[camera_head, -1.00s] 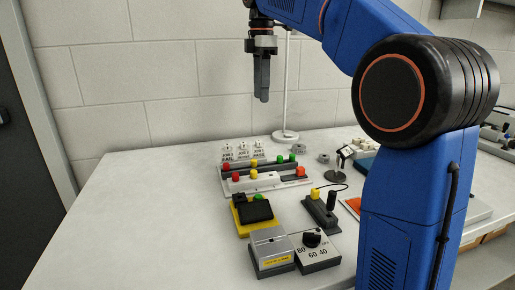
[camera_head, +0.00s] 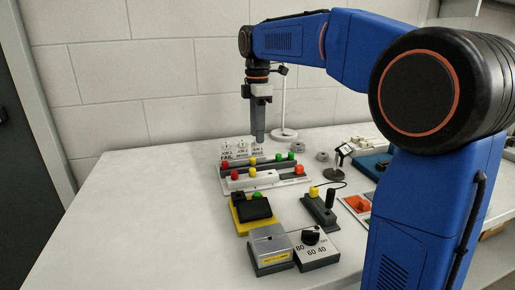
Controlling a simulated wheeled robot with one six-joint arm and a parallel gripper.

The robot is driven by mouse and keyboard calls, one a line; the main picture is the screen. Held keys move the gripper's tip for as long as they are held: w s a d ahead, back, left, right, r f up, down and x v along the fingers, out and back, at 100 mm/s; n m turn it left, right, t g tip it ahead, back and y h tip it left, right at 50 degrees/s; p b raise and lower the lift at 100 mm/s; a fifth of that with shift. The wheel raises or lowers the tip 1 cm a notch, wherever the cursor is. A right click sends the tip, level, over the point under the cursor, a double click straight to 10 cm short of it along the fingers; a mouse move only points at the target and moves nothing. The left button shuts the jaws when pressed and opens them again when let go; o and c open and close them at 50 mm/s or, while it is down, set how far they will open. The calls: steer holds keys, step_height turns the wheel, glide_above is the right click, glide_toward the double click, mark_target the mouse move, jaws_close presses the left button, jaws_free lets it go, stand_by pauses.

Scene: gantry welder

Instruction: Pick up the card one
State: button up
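Three small white cards with black print stand in a row at the back of the white table, behind the button panel. The right card (camera_head: 258,150) seems to read JOB 1; the middle card (camera_head: 241,149) and left card (camera_head: 226,150) seem to read JOB 2 and JOB 3. The print is small. My gripper (camera_head: 258,139) points down, its tips just above or behind the right card and overlapping its top in the picture. Its grey fingers line up in this view, so the gap between them is hidden. I see nothing held in it.
The long button panel (camera_head: 264,174) with red, yellow and green buttons lies in front of the cards. A pale lamp stand (camera_head: 284,134) rises to their right. A yellow button box (camera_head: 252,213) and a dial box (camera_head: 316,250) sit nearer. The table's left side is clear.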

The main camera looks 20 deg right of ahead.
steer(key=shift+f, duration=0.9)
jaws_close()
steer(key=shift+r, duration=0.1)
